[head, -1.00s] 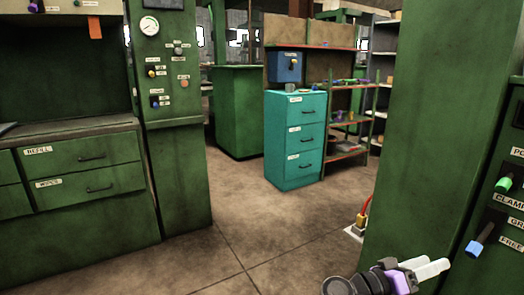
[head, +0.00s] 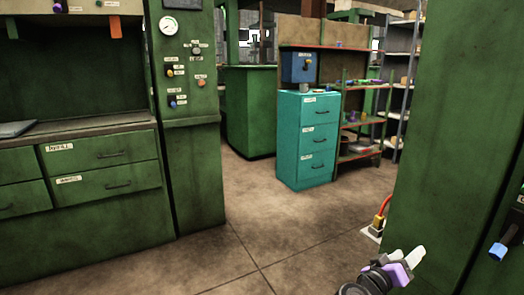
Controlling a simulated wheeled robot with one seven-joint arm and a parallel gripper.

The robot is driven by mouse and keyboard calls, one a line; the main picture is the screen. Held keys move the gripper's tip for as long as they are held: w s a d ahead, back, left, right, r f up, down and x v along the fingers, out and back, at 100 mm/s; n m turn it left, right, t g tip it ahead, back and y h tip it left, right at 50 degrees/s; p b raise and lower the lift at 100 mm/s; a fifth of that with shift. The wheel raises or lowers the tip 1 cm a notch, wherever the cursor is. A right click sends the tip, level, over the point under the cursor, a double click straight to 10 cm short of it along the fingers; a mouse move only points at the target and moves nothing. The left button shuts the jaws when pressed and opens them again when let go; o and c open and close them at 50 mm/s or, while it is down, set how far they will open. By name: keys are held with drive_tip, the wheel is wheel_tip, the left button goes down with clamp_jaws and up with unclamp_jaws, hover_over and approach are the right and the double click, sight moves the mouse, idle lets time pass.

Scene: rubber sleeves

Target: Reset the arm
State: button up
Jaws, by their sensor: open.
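My gripper (head: 408,266) shows at the bottom right of the head view, in front of the green machine on the right. It has purple and dark parts and pale fingers that point up and to the right. The fingers stand apart, and I see nothing between them. The rest of my arm is mostly below the picture's edge.
A green workbench with drawers (head: 105,160) and a panel column with a gauge (head: 188,150) stand at left. A teal cabinet (head: 306,140) and a shelf rack (head: 362,120) stand behind. A green machine (head: 440,130) is close at right. The middle floor (head: 250,210) is clear.

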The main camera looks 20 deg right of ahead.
drive_tip(key=w+a+f+n+t+y, duration=0.2)
drive_tip(key=a+f+n+t+y, duration=0.3)
drive_tip(key=a+f+t, duration=0.4)
drive_tip(key=s+a+n+t+y, duration=0.25)
drive_tip(key=s+a+y, duration=0.25)
drive_tip(key=a, duration=0.8)
drive_tip(key=s+a+r+t+y, duration=0.1)
drive_tip(key=s+a+r+y, duration=0.2)
drive_tip(key=s+a, duration=0.4)
drive_tip(key=s+a+r+t+y, duration=0.1)
drive_tip(key=s+a+r+y, duration=0.2)
drive_tip(key=s+a, duration=0.5)
drive_tip(key=s+g+y, duration=0.2)
drive_tip(key=s, duration=1.3)
wheel_tip(320, 180, up, 25)
drive_tip(key=p, duration=2.4)
drive_tip(key=shift+w+a+f, duration=0.2)
drive_tip(key=shift+w+a, duration=0.1)
drive_tip(key=shift+w, duration=0.15)
drive_tip(key=shift+m, duration=0.25)
drive_tip(key=shift+c, duration=0.2)
